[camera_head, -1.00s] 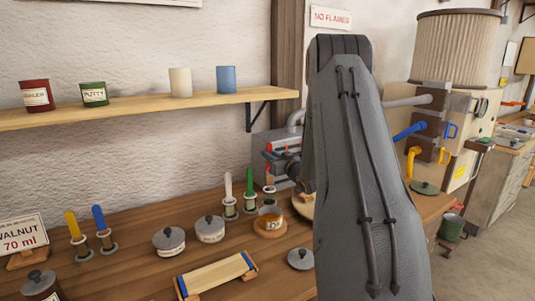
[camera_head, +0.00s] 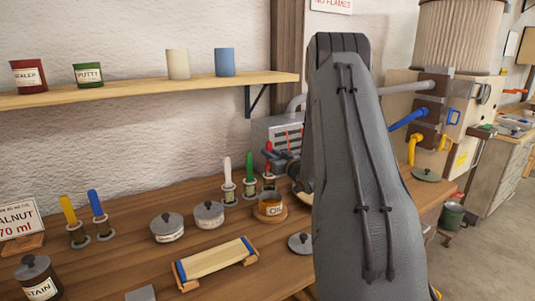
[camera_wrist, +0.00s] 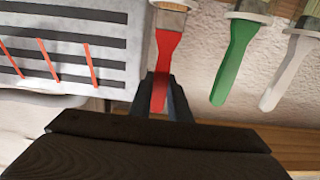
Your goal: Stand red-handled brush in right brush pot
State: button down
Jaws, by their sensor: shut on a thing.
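The red-handled brush (camera_wrist: 166,50) is between the fingers of my gripper (camera_wrist: 160,92), which is shut on its handle in the wrist view. In the head view the red handle (camera_head: 268,158) stands about upright over the rightmost spool-shaped holder (camera_head: 269,182), probably the right brush pot. I cannot tell whether the brush is inside it or just above. Green-handled (camera_head: 249,168) and white-handled (camera_head: 227,172) brushes stand in holders just left of it.
An oil cup (camera_head: 270,206) on a wooden coaster stands in front of the holders. Lidded tins (camera_head: 208,214), a wooden rest with blue ends (camera_head: 215,260) and yellow and blue brushes (camera_head: 96,206) are to the left. A grey machine (camera_head: 275,130) stands behind.

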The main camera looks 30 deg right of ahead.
jog(key=c, duration=1.6)
grip_release()
jog(key=shift+s, duration=0.1)
jog(key=s, duration=0.2)
jog(key=s+b, duration=0.1)
jog(key=s, duration=0.2)
jog(key=s+b, duration=0.1)
jog(key=s, duration=0.1)
jog(key=shift+s+a, duration=0.25)
jog(key=shift+s, duration=0.1)
